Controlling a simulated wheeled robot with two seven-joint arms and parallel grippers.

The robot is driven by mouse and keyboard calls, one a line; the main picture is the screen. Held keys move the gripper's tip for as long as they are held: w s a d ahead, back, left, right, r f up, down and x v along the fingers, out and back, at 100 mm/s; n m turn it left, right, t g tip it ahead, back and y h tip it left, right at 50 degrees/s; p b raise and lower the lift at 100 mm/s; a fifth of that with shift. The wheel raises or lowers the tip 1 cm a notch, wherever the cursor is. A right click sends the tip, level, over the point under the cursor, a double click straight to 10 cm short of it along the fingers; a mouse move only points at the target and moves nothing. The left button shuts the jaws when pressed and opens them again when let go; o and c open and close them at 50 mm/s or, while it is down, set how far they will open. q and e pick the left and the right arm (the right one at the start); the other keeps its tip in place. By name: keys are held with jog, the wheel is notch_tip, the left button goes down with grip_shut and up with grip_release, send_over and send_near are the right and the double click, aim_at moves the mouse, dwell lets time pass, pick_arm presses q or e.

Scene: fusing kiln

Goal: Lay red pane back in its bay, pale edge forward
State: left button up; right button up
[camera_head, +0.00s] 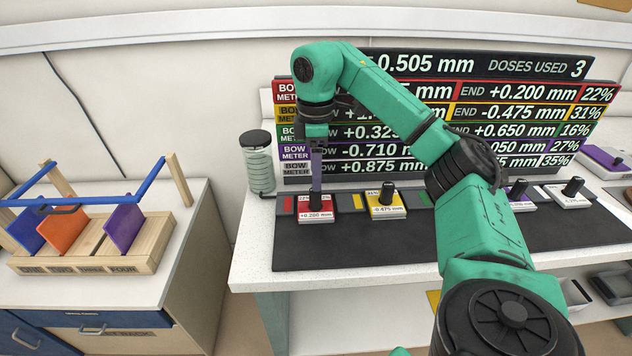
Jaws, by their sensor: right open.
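The red pane (304,214) lies flat at the left end of the dark mat (350,247), with a pale label reading +0.200 mm toward the front. A red marker patch (288,204) is on the mat just left of it. My right gripper (316,192) points straight down over the pane, its fingers open around or just above the pane's middle. My left gripper is not in view.
A yellow pane (385,212) with a black knob lies right of the red one. A ribbed jar (258,168) stands left; a wooden rack (150,240) is far left. The front mat is clear.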

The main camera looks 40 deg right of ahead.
pick_arm(q)
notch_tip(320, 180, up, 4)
jog(key=p, duration=0.2)
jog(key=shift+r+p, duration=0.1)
jog(key=shift+p, duration=0.25)
pick_arm(e)
notch_tip(320, 180, up, 6)
jog(key=shift+r, duration=0.15)
jog(key=shift+s, duration=0.1)
